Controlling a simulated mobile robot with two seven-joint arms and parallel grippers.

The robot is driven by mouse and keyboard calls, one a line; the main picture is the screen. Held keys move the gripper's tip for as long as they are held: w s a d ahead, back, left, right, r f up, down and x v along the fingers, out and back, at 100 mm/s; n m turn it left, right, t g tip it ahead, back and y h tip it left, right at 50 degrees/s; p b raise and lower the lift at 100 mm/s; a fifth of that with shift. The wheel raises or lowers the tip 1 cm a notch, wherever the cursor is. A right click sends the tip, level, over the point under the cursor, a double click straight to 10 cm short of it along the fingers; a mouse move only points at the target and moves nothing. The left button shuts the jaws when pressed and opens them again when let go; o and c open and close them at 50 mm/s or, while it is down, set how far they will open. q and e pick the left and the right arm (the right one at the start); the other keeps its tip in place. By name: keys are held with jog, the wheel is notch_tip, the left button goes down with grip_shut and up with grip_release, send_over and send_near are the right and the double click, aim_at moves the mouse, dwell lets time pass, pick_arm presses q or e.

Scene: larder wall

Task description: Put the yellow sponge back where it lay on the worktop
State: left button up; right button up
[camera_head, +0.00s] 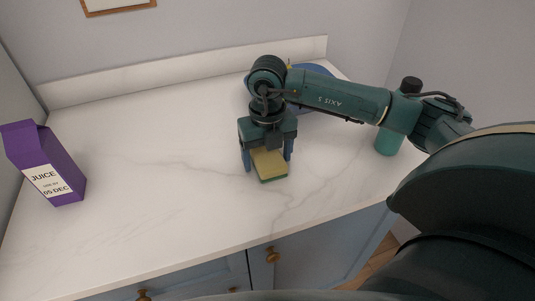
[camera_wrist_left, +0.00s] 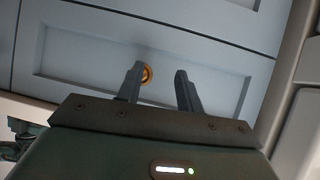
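The yellow sponge (camera_head: 269,164) with a green underside shows in the head view near the middle of the worktop (camera_head: 170,150). It seems to rest flat on the worktop. My right gripper (camera_head: 268,162) points down over it, one finger at each side. The fingers stand wide apart, and a narrow gap shows between the left-hand finger and the sponge. The sponge's far end is hidden under the gripper. My left gripper (camera_wrist_left: 158,82) is open and empty in the left wrist view, in front of a blue-grey cabinet front (camera_wrist_left: 90,50).
A purple juice carton (camera_head: 45,165) stands at the left of the worktop. A blue round thing (camera_head: 318,70) is partly hidden at the back. The worktop's left middle is clear.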

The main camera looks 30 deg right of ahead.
aim_at(268, 155)
notch_tip(268, 155, up, 12)
jog(key=shift+r, duration=0.15)
dwell(0.6)
jog(key=shift+s, duration=0.1)
dwell(0.4)
